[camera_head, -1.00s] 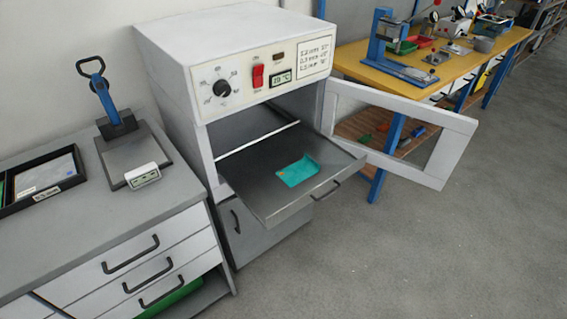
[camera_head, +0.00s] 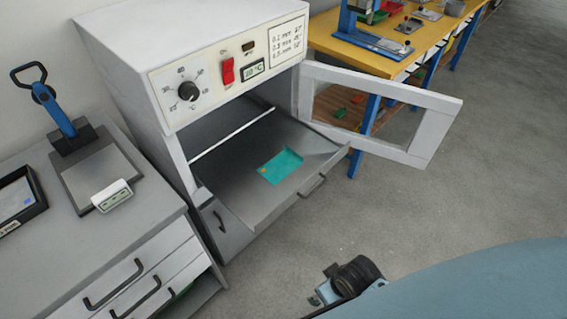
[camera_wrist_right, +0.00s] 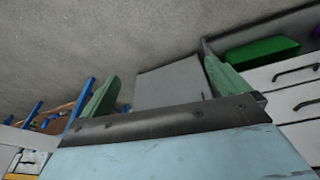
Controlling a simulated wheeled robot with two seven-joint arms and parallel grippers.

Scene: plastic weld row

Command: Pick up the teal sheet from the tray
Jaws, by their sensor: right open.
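The teal sheet (camera_head: 281,166) lies on the grey metal tray (camera_head: 232,183), with a small orange mark near its left corner. The tray sticks out of the open white oven (camera_head: 165,95). My right arm enters the head view at the bottom right, over the floor and apart from the tray. In the right wrist view my right gripper (camera_wrist_right: 162,88) is open, its two green fingers spread wide with nothing between them. Neither the sheet nor the tray can be made out there. My left gripper is not in view.
The oven door (camera_head: 433,125) stands open to the right of the tray. A grey bench (camera_head: 90,245) with drawers is at the left, carrying a blue-handled press (camera_head: 62,120). A yellow workbench (camera_head: 400,62) stands behind the door. The floor before the tray is clear.

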